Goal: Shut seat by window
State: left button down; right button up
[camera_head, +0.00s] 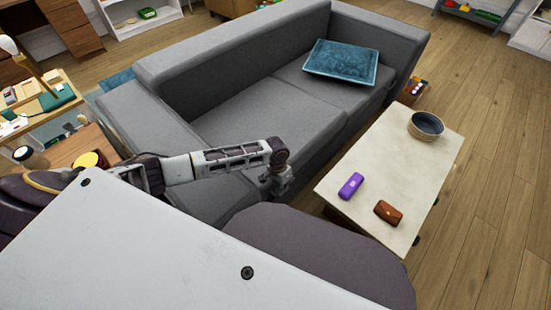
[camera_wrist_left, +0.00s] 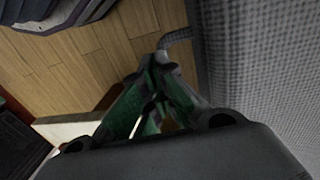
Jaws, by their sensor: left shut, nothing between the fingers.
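No window shows, and I cannot tell which thing is the seat by the window. A grey sofa (camera_head: 265,112) with a loose teal cushion (camera_head: 341,62) stands in front of me in the head view. My left gripper (camera_head: 276,186) points down beside the front of the sofa's near arm. In the left wrist view the gripper (camera_wrist_left: 165,60) is shut and empty, with its green-sided fingers close together. Grey woven fabric (camera_wrist_left: 260,70) is right beside it; I cannot tell whether they touch. My right gripper is not in view.
A pale coffee table (camera_head: 385,155) stands to the right, with a dark bowl (camera_head: 426,126), a purple case (camera_head: 351,186) and a brown case (camera_head: 388,213). A cluttered desk (camera_head: 45,105) is at the left. Wooden floor (camera_head: 495,190) is clear at the far right.

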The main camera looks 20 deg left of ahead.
pick_arm(q)
jog(key=shift+r, duration=0.15)
notch_tip(320, 180, up, 12)
jog(key=a, duration=0.2)
jog(key=shift+w+f, duration=0.2)
jog(key=shift+w, duration=0.1)
dwell(0.4)
